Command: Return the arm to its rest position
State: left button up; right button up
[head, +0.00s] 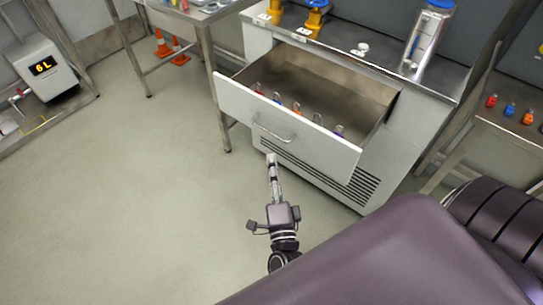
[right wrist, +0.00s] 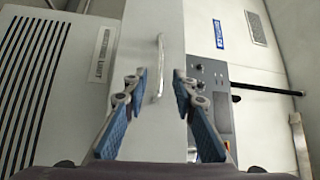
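My right gripper (head: 271,162) is in front of the pulled-out drawer (head: 318,140), just below its handle (head: 274,132) in the head view. In the right wrist view, the two blue-padded fingers of this gripper (right wrist: 160,88) are spread apart with nothing held. The silver handle (right wrist: 160,66) shows between and beyond the fingertips; it looks apart from them. My left gripper is in neither view.
The open drawer holds several small coloured items along its front. A clear cylinder (head: 428,38) stands on the cabinet top. The floor (head: 130,210) at left is clear.

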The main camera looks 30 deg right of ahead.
dwell(0.5)
jog(key=s+a+f+n+g+y, duration=0.2)
jog(key=s+a+f+n+y, duration=0.15)
jog(key=f, duration=0.55)
jog(key=s+a+f+n+g+y, duration=0.25)
jog(key=f+n, duration=0.25)
jog(key=f, duration=0.5)
jog(key=s+a+f+n+g+y, duration=0.25)
jog(key=f+n, duration=0.25)
jog(key=f, duration=0.4)
jog(key=s+d+f+n+g, duration=0.1)
jog(key=s+f+n+g, duration=0.4)
jog(key=s+f, duration=0.85)
jog(key=s+d+f+n+g, duration=0.2)
jog(key=s+d, duration=0.1)
jog(key=s, duration=0.5)
jog(key=s+d+f+n+g+h, duration=0.1)
jog(key=s+d+f+n+g, duration=0.2)
jog(key=s, duration=0.5)
jog(key=shift+d+f, duration=0.3)
jog(key=shift+d, duration=0.15)
jog(key=shift+s, duration=0.1)
